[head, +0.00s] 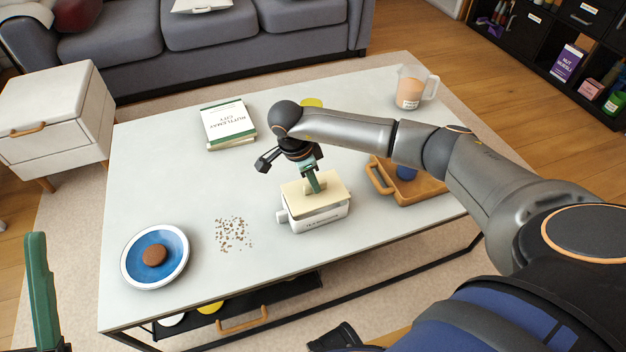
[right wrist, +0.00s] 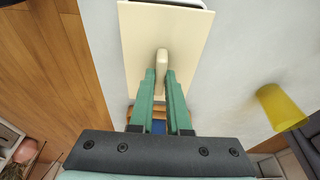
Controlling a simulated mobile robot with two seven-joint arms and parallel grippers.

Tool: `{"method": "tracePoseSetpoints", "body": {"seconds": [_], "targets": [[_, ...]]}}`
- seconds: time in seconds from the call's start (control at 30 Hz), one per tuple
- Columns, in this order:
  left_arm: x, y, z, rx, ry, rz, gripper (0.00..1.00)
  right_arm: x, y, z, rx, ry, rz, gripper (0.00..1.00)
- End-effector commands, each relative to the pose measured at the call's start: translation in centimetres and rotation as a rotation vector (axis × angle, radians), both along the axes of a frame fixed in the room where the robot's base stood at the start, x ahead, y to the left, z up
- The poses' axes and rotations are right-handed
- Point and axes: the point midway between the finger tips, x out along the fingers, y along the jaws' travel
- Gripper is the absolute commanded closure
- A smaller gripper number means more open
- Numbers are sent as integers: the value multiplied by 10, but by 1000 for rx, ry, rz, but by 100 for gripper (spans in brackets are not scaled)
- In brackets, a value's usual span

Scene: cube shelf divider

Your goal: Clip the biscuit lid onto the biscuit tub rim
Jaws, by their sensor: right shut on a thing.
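The cream biscuit lid (head: 297,196) is over the white biscuit tub (head: 318,223) on the coffee table, covering most of its top. In the right wrist view the lid (right wrist: 137,35) is a flat rectangle with a raised handle (right wrist: 162,58), and a sliver of the tub (right wrist: 185,2) shows past its far edge. My right gripper (head: 316,190) is shut on that handle from above; its green fingers (right wrist: 161,77) flank it. I cannot tell whether the lid is clipped to the rim. My left gripper (head: 40,285) shows only partly at the lower left, away from the tub.
A wooden tray (head: 420,190) with a blue item stands right of the tub. Crumbs (head: 233,233) and a blue plate (head: 135,255) with a biscuit lie to the left. A book (head: 228,122), a yellow cup (right wrist: 283,107) and a jug (head: 411,88) stand farther back.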

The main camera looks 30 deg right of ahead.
Motion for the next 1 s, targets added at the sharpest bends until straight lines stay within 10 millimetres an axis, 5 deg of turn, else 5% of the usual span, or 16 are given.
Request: {"method": "tracePoseSetpoints", "body": {"seconds": [1.0], "targets": [[0,-1,-18,-1,1,-3,46,0,0,-23,1,0,0,100]]}}
